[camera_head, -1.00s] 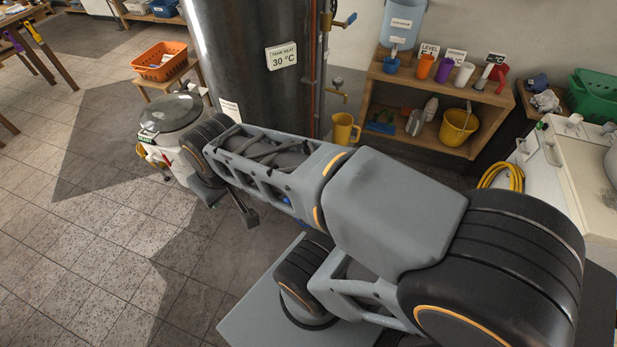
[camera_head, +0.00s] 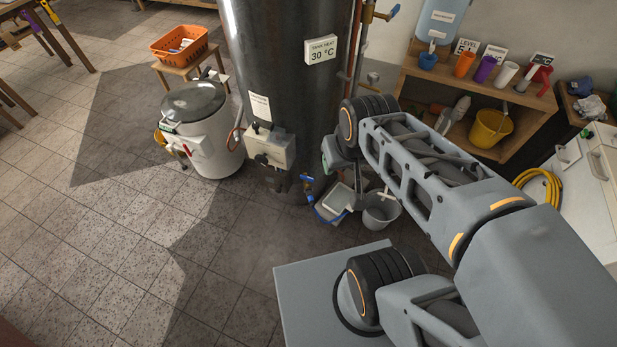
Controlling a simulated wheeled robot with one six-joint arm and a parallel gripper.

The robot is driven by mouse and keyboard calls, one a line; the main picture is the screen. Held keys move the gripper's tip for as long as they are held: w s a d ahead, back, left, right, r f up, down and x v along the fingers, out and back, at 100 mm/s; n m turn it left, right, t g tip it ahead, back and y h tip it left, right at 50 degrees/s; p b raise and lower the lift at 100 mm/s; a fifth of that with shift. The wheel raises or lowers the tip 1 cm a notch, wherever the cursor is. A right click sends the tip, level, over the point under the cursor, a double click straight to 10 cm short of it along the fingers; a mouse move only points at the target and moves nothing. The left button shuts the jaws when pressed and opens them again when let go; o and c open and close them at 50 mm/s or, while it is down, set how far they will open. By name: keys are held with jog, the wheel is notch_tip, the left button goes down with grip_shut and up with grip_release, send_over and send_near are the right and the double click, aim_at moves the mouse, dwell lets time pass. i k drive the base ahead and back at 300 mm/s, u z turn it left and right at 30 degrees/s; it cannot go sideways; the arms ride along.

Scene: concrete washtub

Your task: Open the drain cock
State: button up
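A small cock with a blue handle (camera_head: 307,181) sits low at the foot of the dark steel tank (camera_head: 288,95); it looks like the drain cock. Its exact handle angle is too small to tell. My gripper (camera_head: 358,196) hangs at the end of my arm, to the right of this cock in the picture and apart from it. My wrist hides part of it, and its finger gap cannot be made out.
A grey bucket (camera_head: 381,211) and a pale tray (camera_head: 334,203) stand on the floor near the cock. A white control box (camera_head: 270,148) is on the tank. A lidded white drum (camera_head: 203,135) stands left. The tiled floor in front is clear.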

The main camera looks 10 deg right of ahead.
aim_at(307, 179)
jog(key=z, duration=1.65)
jog(key=i, duration=0.75)
jog(key=u, duration=2.65)
